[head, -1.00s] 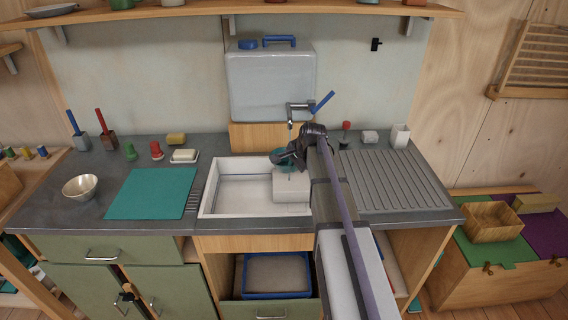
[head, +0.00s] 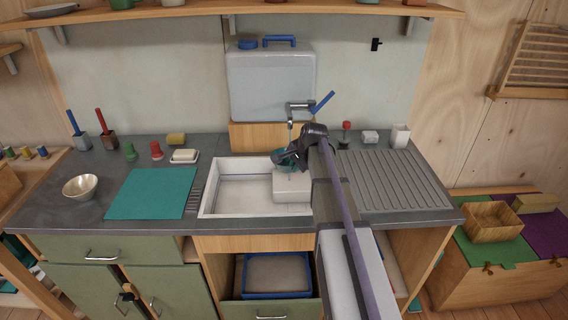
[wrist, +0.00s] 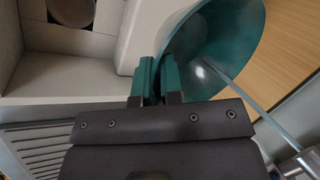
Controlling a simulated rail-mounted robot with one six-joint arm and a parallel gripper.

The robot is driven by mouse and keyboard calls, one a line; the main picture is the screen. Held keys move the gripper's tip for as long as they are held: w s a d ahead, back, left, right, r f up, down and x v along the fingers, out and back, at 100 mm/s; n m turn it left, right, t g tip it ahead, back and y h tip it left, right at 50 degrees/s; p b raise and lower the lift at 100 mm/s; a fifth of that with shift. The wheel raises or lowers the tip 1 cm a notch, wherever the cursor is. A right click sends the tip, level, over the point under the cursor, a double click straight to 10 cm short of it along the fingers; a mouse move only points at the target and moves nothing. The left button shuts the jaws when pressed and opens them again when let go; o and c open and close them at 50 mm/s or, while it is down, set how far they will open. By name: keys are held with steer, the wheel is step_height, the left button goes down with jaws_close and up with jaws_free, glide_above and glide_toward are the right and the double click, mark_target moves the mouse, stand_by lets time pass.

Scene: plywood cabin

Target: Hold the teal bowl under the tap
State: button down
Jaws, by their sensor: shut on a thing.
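The teal bowl (wrist: 235,30) fills the upper right of the wrist view. My gripper (wrist: 160,85) is shut on its rim. A thin bluish-grey streak, which looks like water, runs into the bowl in that view. In the head view, my gripper (head: 285,158) is over the right part of the sink, and my arm hides most of the bowl (head: 288,155). The tap (head: 298,106) has a blue lever (head: 321,102) tilted up to the right. Its spout end is just above the bowl.
The white sink (head: 206,200) has a pale block (head: 292,187) at its right, below the gripper. A ribbed drainboard (head: 395,182) lies to the right. A teal mat (head: 150,195) and a metal bowl (head: 80,187) are on the left counter.

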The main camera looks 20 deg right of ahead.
steer(key=s+a, duration=0.2)
steer(key=s, duration=0.5)
steer(key=shift+s+a, duration=0.25)
steer(key=shift+a, duration=0.1)
steer(key=shift+r, duration=0.1)
stand_by(1.2)
steer(key=s+a+r+p, duration=0.1)
steer(key=s+r+p, duration=0.2)
steer(key=s+p, duration=0.1)
steer(key=shift+s+a+r, duration=0.3)
steer(key=shift+s+r, duration=0.05)
steer(key=shift+r, duration=0.05)
stand_by(0.5)
